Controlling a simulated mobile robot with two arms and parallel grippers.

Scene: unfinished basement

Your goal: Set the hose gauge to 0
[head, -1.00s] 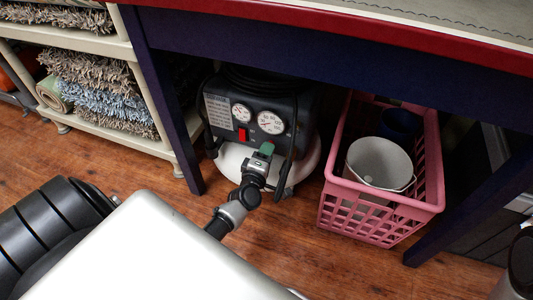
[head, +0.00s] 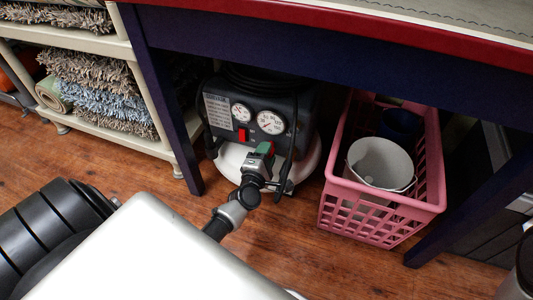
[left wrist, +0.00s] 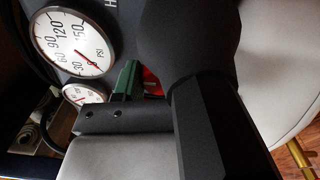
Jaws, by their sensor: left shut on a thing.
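The black compressor (head: 219,128) stands under the table and carries two round white gauges. The larger gauge (head: 269,122) also shows in the left wrist view (left wrist: 75,42), marked PSI. Its red needle points toward the low end of the scale, below 30; the exact reading is unclear. The smaller gauge (head: 241,113) is partly cut off in the left wrist view (left wrist: 86,93). My left gripper (head: 264,150) is at the panel below the larger gauge. Its green finger (left wrist: 125,79) lies against a small red part (left wrist: 152,83), mostly hidden, which it appears to grip. My right gripper is out of view.
A red switch (head: 242,134) sits on the panel left of my gripper. A pink crate (head: 433,170) holding a white bucket (head: 380,160) stands to the right. A table leg (head: 183,150) and a shelf with rugs (head: 95,90) are at left.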

